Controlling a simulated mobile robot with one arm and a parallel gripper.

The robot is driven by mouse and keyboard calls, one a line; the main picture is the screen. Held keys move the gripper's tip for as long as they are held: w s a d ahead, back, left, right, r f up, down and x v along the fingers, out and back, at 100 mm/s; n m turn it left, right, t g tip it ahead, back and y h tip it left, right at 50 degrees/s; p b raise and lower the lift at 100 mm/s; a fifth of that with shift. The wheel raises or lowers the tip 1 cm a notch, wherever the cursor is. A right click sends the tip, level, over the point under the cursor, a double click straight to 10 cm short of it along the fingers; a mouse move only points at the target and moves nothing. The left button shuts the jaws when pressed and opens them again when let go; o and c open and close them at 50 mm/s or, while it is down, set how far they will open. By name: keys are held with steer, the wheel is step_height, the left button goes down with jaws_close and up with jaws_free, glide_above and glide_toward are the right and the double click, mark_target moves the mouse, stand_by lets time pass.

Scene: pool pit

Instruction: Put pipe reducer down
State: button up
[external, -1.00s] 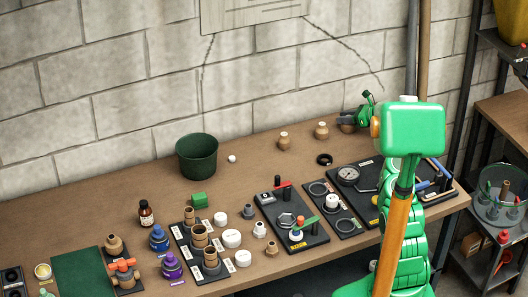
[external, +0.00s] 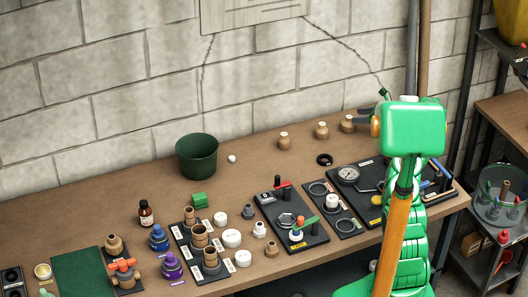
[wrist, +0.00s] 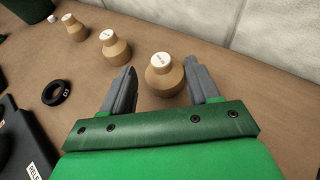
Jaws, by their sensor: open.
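The pipe reducer (external: 347,124), tan with a white top, stands upright on the bench near the back wall. In the wrist view the reducer (wrist: 165,80) sits between the two grey fingers of my gripper (wrist: 161,72), with a gap visible on the left side; contact on the right is hard to tell. My gripper is open. In the external view my gripper (external: 364,116) is just right of the reducer, partly hidden behind my green arm.
Two similar reducers (external: 321,131) (external: 284,141) stand to the left in a row. A black ring (external: 324,159) lies in front of them. A gauge board (external: 348,176) and other black boards are nearer the front. A green bucket (external: 197,156) stands farther left. The wall is close behind.

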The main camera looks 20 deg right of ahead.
steer(key=shift+v, duration=2.4)
steer(key=s+a+r+n+g+y, duration=0.15)
steer(key=a+r+n, duration=0.3)
steer(key=a, duration=0.55)
steer(key=s+a+r+n+g, duration=0.3)
steer(key=a+r, duration=0.3)
steer(key=a, duration=0.3)
steer(key=s+a+r+n+g, duration=0.2)
steer(key=s+a+r+n, duration=0.15)
steer(key=s+a, duration=0.4)
steer(key=s+a+r+n+g, duration=0.2)
steer(key=s+a+n, duration=0.2)
steer(key=s+a, duration=0.4)
steer(key=s+a+n+g+h, duration=0.1)
steer(key=s+a+n+h, duration=0.25)
steer(key=s, duration=0.55)
steer(key=s+a+n+g+h, duration=0.2)
steer(key=s+n, duration=0.2)
steer(key=s, duration=0.5)
steer(key=s+d+f+n+h, duration=0.1)
steer(key=s+d+n+h, duration=0.1)
steer(key=s, duration=0.7)
steer(key=s+d+f+n+h, duration=0.1)
steer(key=s+d+n+h, duration=0.2)
steer(key=s, duration=0.7)
steer(key=shift+d+f, duration=0.2)
steer(key=shift+d, duration=0.8)
